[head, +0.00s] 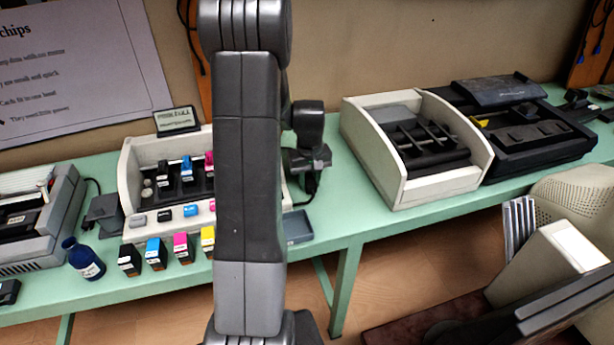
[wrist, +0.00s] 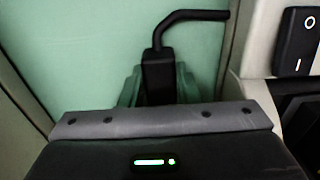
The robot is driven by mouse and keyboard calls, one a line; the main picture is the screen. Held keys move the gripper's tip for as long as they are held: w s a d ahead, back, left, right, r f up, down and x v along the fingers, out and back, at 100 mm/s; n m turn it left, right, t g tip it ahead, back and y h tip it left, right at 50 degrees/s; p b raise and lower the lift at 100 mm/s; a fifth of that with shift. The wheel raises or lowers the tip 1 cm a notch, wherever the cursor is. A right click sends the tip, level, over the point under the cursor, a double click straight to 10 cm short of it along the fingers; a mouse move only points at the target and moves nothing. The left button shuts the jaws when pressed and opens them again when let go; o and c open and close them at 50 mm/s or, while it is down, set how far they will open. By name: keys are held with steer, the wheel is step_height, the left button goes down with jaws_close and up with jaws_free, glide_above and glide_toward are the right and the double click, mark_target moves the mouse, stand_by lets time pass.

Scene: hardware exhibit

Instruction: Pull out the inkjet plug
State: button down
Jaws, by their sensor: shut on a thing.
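In the wrist view, a black plug (wrist: 158,76) stands upright between the fingers of my gripper (wrist: 159,90), which is shut on it. Its black cable (wrist: 195,16) leaves the top and bends to the right. The plug's lower end is hidden behind my gripper, so I cannot tell whether it sits in a socket. In the head view, the cream inkjet printer (head: 135,165) with coloured cartridges stands on the green bench, partly covered by my arm. My gripper (head: 306,160) shows just right of it; the plug cannot be made out there.
A pale housing with a black power switch (wrist: 297,41) is close on the right in the wrist view. On the green bench (head: 345,235) are an open cream printer (head: 365,150), a black printer (head: 540,140), a blue bottle (head: 84,260) and a small blue-grey tray (head: 297,227).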

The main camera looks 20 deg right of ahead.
mark_target(310, 181)
steer(key=c, duration=1.1)
jaws_free()
steer(key=shift+s, duration=0.35)
steer(key=shift+w+r, duration=0.1)
steer(key=shift+r, duration=0.35)
step_height(310, 181, up, 13)
steer(key=shift+f, duration=0.1)
step_height(310, 181, down, 13)
steer(key=shift+r, duration=0.1)
steer(key=shift+w+f, duration=0.45)
steer(key=shift+w, duration=0.2)
steer(key=shift+w+d+p, duration=0.1)
steer(key=shift+w+p, duration=0.2)
steer(key=shift+w, duration=0.3)
